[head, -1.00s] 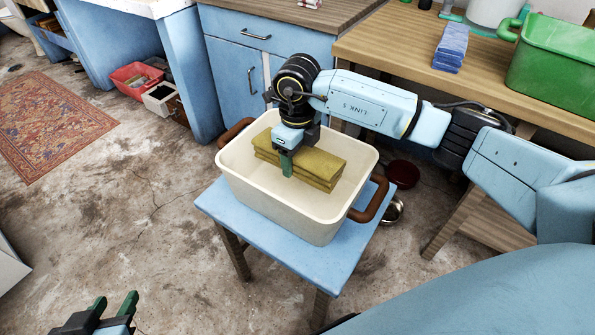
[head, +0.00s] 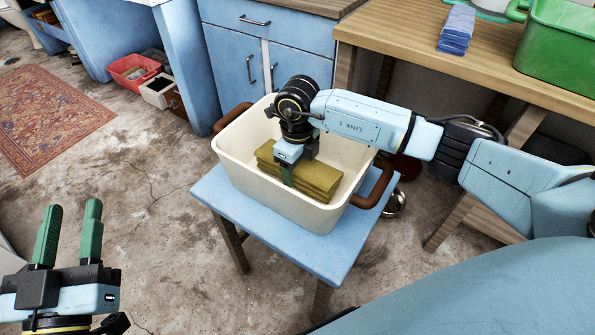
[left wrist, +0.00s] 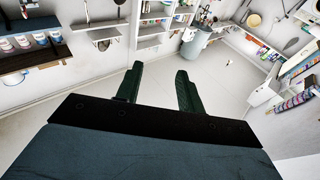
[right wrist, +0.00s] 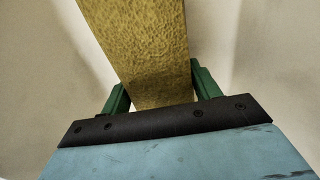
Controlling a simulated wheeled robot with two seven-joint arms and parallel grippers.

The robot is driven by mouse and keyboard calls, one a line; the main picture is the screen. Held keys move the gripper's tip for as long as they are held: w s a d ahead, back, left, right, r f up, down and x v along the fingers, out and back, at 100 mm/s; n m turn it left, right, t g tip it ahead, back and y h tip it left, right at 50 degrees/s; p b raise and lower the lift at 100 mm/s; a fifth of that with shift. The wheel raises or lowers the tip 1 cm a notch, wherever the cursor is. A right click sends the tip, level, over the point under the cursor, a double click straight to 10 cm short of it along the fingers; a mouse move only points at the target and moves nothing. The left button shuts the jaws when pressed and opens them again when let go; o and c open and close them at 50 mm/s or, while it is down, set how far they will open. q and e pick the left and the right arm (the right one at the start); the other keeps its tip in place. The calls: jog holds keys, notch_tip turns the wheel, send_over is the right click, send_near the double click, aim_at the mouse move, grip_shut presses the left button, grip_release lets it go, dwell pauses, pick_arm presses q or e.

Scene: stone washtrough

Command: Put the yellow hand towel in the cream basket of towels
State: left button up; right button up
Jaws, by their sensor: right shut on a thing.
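The cream basket (head: 285,207) with brown handles stands on a small blue table. The yellow hand towel (head: 312,178), folded in layers, is inside it, low between its walls. My right gripper (head: 287,172) reaches down into the basket and is shut on the towel; the right wrist view shows the towel (right wrist: 145,50) between its green fingers. I cannot tell whether the towel touches the basket floor. My left gripper (head: 66,235) is open and empty at the lower left, apart from the table; its fingers (left wrist: 158,88) also show in the left wrist view.
The blue table (head: 262,235) has a bare strip in front of the basket. A wooden bench (head: 430,55) at the back right holds a green tub (head: 555,50) and folded blue cloths (head: 457,28). Blue cabinets (head: 250,60) stand behind. A metal bowl (head: 395,203) lies on the floor.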

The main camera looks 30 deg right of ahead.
pick_arm(q)
jog(key=shift+s+r+t, duration=0.3)
jog(key=shift+r+t, duration=0.3)
jog(key=shift+r, duration=0.3)
pick_arm(e)
jog(key=shift+f, duration=0.4)
jog(key=shift+f, duration=0.15)
jog(key=o, duration=1.1)
pick_arm(q)
jog(key=shift+r, duration=0.2)
jog(key=shift+d, duration=0.1)
